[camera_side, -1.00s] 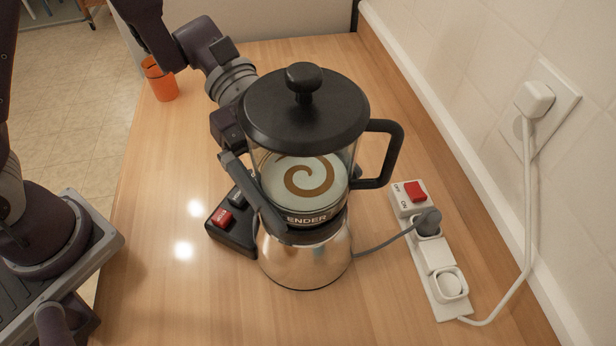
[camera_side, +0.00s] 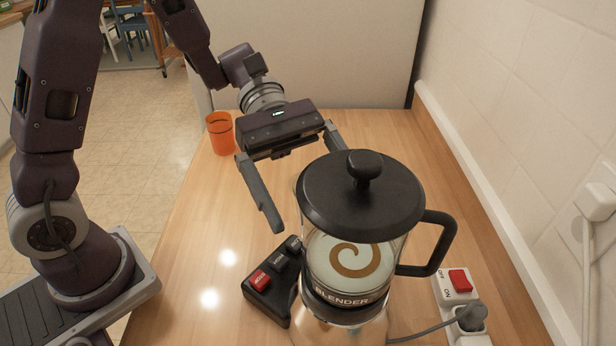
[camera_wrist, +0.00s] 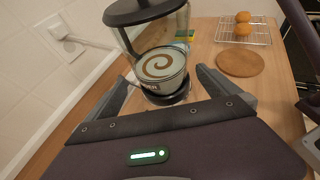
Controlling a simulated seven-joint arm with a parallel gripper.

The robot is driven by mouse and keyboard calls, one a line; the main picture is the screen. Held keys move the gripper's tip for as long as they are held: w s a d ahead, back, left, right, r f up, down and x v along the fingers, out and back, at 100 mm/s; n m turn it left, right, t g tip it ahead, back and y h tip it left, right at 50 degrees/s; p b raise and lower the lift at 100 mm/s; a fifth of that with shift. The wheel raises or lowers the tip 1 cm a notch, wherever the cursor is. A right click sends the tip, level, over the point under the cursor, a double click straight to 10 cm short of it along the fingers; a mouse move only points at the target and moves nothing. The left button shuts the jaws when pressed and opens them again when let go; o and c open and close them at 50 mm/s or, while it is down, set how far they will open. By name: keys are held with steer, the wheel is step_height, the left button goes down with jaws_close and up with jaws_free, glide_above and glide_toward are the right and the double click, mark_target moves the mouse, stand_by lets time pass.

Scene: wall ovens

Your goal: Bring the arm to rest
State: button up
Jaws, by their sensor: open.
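My gripper (camera_side: 308,188) is open and empty, with its two fingers spread wide behind and to the left of the blender. The blender has a clear jug (camera_side: 345,258) with a black lid (camera_side: 362,195), a black handle and a brown swirl on pale contents. It stands upright on the wooden counter. In the wrist view the blender (camera_wrist: 160,68) shows ahead of my open gripper (camera_wrist: 163,80), between the finger directions. The right fingertip is partly hidden behind the lid in the side view.
A black control box (camera_side: 272,280) with a red switch sits left of the blender. An orange cup (camera_side: 220,134) stands at the counter's left edge. A white power strip (camera_side: 457,290) and cord lie at right. A wire rack (camera_wrist: 243,32) and round board (camera_wrist: 240,63) show in the wrist view.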

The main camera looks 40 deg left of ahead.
steer(key=s+a+r+m+t+y, duration=0.4)
steer(key=s+a+m+t+y, duration=0.5)
steer(key=a, duration=0.7)
steer(key=s+m+y, duration=0.3)
steer(key=m+y, duration=0.1)
steer(key=m, duration=0.1)
steer(key=shift+m, duration=0.4)
stand_by(0.7)
